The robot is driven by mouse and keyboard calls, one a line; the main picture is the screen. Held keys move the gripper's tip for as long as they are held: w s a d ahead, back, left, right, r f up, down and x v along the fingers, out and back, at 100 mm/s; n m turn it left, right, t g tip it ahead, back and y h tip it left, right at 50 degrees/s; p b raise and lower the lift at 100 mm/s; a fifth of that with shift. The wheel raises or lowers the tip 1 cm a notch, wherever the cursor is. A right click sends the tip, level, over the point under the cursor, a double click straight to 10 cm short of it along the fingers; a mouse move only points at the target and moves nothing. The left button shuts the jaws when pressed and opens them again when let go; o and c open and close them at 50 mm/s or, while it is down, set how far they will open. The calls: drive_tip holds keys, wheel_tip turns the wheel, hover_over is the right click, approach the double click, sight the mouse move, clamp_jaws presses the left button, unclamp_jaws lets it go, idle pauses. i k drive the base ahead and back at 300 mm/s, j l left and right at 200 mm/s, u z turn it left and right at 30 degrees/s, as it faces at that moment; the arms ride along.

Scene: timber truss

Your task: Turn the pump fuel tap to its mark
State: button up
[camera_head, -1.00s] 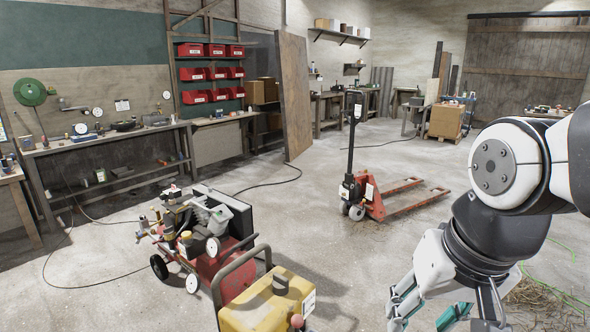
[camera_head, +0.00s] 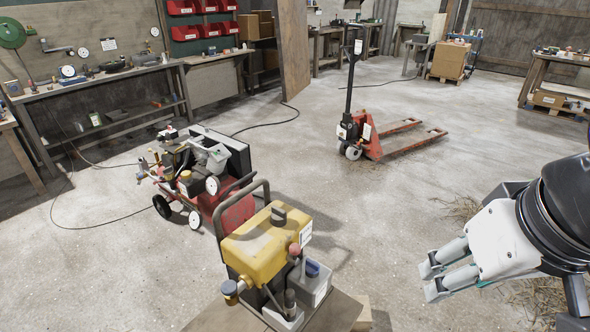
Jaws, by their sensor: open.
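The pump (camera_head: 262,252) has a yellow tank with a dark cap on top and a grey tubular handle. It stands on a brown surface (camera_head: 345,312) at the bottom middle of the head view. A red knob (camera_head: 294,249) sits on its right side, and a blue part (camera_head: 312,268) lies just below that. I cannot tell which small part is the fuel tap, and no mark can be made out. My gripper (camera_head: 433,280) is at the lower right, well to the right of the pump and apart from it. It is open and empty, with its fingers pointing left.
A red compressor (camera_head: 235,212) on wheels stands behind the pump to the left, with a dark hose on the floor. A red pallet jack (camera_head: 372,138) stands further back. A long workbench (camera_head: 110,78) lines the left wall. The floor between pump and gripper looks clear.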

sight(294, 248)
drive_tip(key=u, duration=0.45)
drive_tip(key=k+j+z, duration=0.2)
drive_tip(key=j, duration=0.2)
drive_tip(key=k, duration=0.55)
drive_tip(key=i+j+z, duration=0.15)
drive_tip(key=j, duration=0.15)
drive_tip(key=i+j+z, duration=0.1)
drive_tip(key=j, duration=0.25)
drive_tip(key=i+j+z, duration=0.15)
drive_tip(key=i+j, duration=0.05)
drive_tip(key=j, duration=0.1)
